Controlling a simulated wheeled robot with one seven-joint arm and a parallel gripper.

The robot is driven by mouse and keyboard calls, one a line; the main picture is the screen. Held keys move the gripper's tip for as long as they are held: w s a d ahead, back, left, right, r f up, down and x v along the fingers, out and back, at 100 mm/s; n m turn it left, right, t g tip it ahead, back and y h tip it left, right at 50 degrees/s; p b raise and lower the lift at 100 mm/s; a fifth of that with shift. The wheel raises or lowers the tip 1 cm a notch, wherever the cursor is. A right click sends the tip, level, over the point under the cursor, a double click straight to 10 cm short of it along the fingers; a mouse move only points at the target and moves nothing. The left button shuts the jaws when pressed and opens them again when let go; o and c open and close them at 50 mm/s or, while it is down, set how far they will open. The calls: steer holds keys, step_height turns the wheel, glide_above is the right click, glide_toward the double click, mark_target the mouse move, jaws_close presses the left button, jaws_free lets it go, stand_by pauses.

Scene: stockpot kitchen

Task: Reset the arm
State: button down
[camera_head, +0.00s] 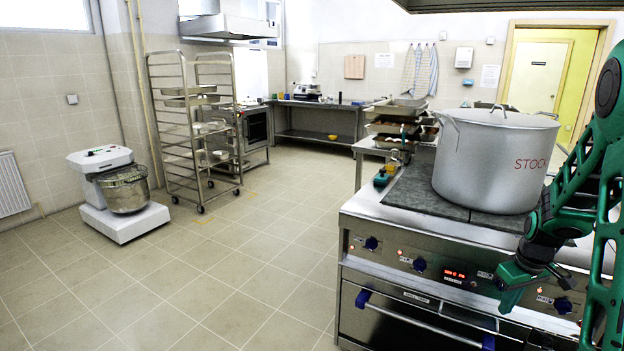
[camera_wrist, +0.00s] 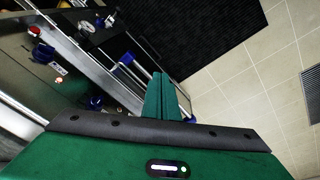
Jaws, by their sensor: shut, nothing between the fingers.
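My gripper shows in the head view (camera_head: 508,302) at the lower right, on my green arm, in front of the stove's control panel. In the wrist view my gripper (camera_wrist: 163,92) has its green fingers together with nothing between them. The stove (camera_head: 440,265) has blue knobs, a red display and a blue-ended oven handle. A large grey stockpot (camera_head: 480,165) with red lettering stands upright on the dark cooktop. My arm covers part of the pot's right side and the stove's right end.
A mixer (camera_head: 115,190) stands on the floor at left, beside a tall rack (camera_head: 190,130). Trays (camera_head: 395,128) sit on a counter behind the stove. The tiled floor (camera_head: 200,280) left of the stove is clear.

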steer(key=s+a+r+m, duration=0.2)
steer(key=s+a+r, duration=0.2)
steer(key=s, duration=0.5)
steer(key=s+a+r+m+g, duration=0.1)
steer(key=s+a+r+m, duration=0.2)
steer(key=s, duration=0.6)
steer(key=s+a+r+m, duration=0.2)
steer(key=s+a+r, duration=0.4)
steer(key=s, duration=0.3)
steer(key=shift+a+r+m+g+y, duration=0.3)
steer(key=shift+a+g+y, duration=0.1)
steer(key=shift+a, duration=0.05)
